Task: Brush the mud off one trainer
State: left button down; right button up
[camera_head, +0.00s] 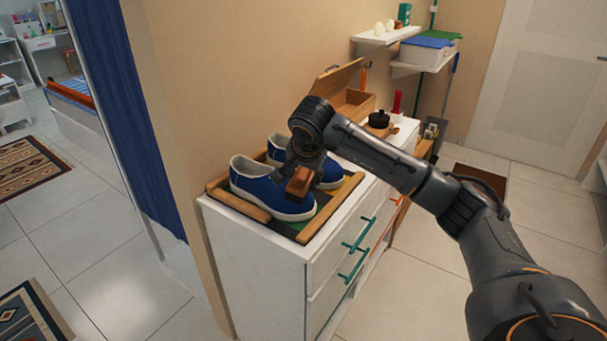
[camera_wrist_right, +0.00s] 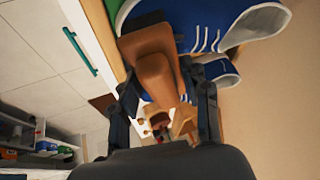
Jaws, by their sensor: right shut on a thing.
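Two blue trainers with white soles and laces stand side by side on a wooden tray (camera_head: 238,205) on top of a white cabinet. The near trainer (camera_head: 262,192) and the far trainer (camera_head: 332,172) both show in the head view. My right gripper (camera_head: 304,171) is shut on a brown wooden brush (camera_head: 298,183), held at the near trainer's right side. In the right wrist view the gripper's fingers (camera_wrist_right: 163,85) flank the brush (camera_wrist_right: 155,75), whose head overlaps a trainer (camera_wrist_right: 205,28). I cannot tell whether it touches. My left gripper is out of view.
An open wooden box (camera_head: 349,100), a dark round tin (camera_head: 379,119) and a red upright item (camera_head: 396,105) stand behind the trainers. A wall (camera_head: 205,120) runs along the left. Teal handles (camera_head: 356,247) stick out from the cabinet's front (camera_head: 325,272).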

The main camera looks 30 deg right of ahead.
jog(key=shift+w+f+b, duration=0.15)
jog(key=shift+f+b, duration=0.25)
jog(key=shift+f, duration=0.3)
jog(key=shift+a, duration=0.1)
jog(key=shift+w+a+r+p, duration=0.25)
jog(key=shift+w+p, duration=0.1)
jog(key=shift+w, duration=0.2)
jog(key=shift+w+a, duration=0.1)
jog(key=shift+w, duration=0.3)
jog(key=shift+w+r, duration=0.1)
